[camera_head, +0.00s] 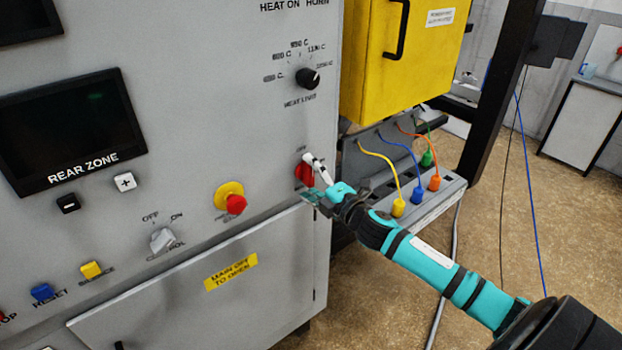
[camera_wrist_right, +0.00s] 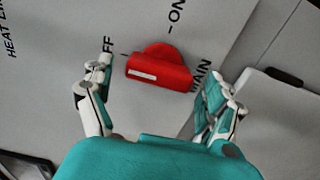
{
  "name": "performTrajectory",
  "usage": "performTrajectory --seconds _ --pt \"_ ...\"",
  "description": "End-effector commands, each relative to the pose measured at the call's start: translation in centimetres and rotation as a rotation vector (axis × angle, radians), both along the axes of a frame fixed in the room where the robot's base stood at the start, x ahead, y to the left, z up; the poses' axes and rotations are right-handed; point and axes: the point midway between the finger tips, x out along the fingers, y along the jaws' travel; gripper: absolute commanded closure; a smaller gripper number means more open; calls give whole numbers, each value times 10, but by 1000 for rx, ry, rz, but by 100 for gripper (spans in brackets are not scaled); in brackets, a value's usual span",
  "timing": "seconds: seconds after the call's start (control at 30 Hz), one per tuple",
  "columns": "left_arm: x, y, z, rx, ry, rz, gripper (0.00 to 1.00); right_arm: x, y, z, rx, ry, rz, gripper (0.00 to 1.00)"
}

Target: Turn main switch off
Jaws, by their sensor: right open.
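The main switch is a red rotary knob (camera_head: 303,174) at the right edge of the grey panel. In the right wrist view the knob (camera_wrist_right: 172,70) has a bar handle with a white stripe at its left end, on the side of the partly hidden "OFF" label. "ON" is printed above it and "MAIN" at its lower right. My right gripper (camera_head: 313,178) is at the panel by the knob. In the wrist view the gripper (camera_wrist_right: 165,77) is open, its fingers on either side of the knob with gaps visible. My left gripper is not in view.
A heat limit knob (camera_head: 307,78) sits above, and a red emergency button (camera_head: 234,202) on yellow is to the left. Below is a door with a yellow "MAIN OFF TO OPEN" label (camera_head: 231,271). A yellow box (camera_head: 398,60) and coloured plugs (camera_head: 398,207) are to the right.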

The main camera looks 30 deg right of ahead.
Motion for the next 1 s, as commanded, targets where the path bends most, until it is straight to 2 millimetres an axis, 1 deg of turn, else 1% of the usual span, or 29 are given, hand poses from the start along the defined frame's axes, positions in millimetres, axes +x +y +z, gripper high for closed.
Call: performTrajectory --seconds 0.17,0.27,0.5,0.7,0.83,1.0 --pt "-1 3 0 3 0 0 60 -6 -1 0 1 -1 0 12" --pt "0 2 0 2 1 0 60 -18 -1 -1 1 1 0 12" --pt "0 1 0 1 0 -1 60 -66 -5 -2 2 4 -1 12" --pt "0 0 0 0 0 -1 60 -100 -8 -1 1 3 0 12" --pt "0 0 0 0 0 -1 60 -114 -9 -1 2 1 0 12" --pt "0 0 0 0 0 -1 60 -120 -10 0 0 1 0 12"
